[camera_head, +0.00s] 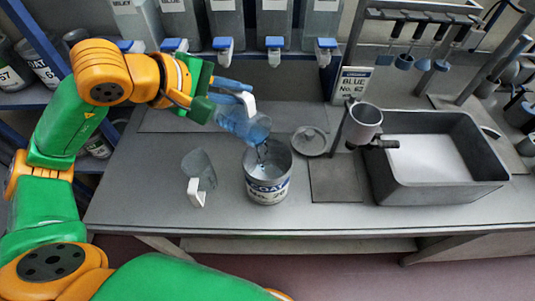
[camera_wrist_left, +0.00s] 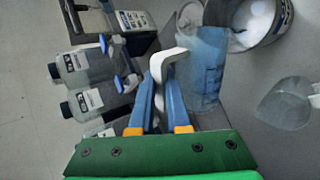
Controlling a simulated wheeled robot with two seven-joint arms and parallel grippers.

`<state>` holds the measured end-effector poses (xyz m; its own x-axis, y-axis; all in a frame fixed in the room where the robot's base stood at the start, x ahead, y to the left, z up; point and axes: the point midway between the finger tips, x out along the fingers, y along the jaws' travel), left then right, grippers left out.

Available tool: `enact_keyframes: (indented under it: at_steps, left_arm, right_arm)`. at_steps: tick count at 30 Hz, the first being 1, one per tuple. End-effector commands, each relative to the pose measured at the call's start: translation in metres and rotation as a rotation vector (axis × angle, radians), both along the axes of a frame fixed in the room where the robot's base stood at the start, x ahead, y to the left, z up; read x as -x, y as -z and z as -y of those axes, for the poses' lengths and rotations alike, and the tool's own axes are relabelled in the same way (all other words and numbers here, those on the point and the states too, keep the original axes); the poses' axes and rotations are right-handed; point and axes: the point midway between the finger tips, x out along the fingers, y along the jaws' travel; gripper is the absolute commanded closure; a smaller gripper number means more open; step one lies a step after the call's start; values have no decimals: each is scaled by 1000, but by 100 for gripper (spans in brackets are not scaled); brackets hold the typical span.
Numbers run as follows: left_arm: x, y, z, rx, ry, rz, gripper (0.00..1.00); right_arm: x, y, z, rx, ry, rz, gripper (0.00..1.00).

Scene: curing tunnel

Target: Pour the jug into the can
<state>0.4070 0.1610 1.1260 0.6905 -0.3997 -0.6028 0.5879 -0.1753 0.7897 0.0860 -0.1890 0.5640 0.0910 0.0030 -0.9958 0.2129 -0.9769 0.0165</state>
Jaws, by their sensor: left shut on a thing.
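My left gripper (camera_head: 232,91) is shut on the white handle of a clear blue jug (camera_head: 243,126). The jug is tilted, with its mouth low and to the right, above the rim of an open grey can (camera_head: 267,187). Dark bluish liquid shows at the jug's lip over the can's opening. In the left wrist view the blue fingers (camera_wrist_left: 163,100) close around the white handle, and the jug (camera_wrist_left: 203,70) lies beside them with the can (camera_wrist_left: 262,22) beyond it. My right gripper is not in view.
A second clear jug (camera_head: 199,169) with a white handle is on the bench left of the can. A round lid (camera_head: 309,141) lies right of it. Dispensers with blue taps (camera_head: 275,43) line the back.

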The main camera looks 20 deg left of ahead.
Motion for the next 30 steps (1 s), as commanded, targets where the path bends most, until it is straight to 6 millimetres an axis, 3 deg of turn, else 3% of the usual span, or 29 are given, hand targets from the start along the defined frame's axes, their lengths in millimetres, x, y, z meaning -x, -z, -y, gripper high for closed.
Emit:
enact_keyframes:
  at_steps: [30]
  left_arm:
    - [6,-7,12,-110,3,53,100]
  right_arm:
    - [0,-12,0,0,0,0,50]
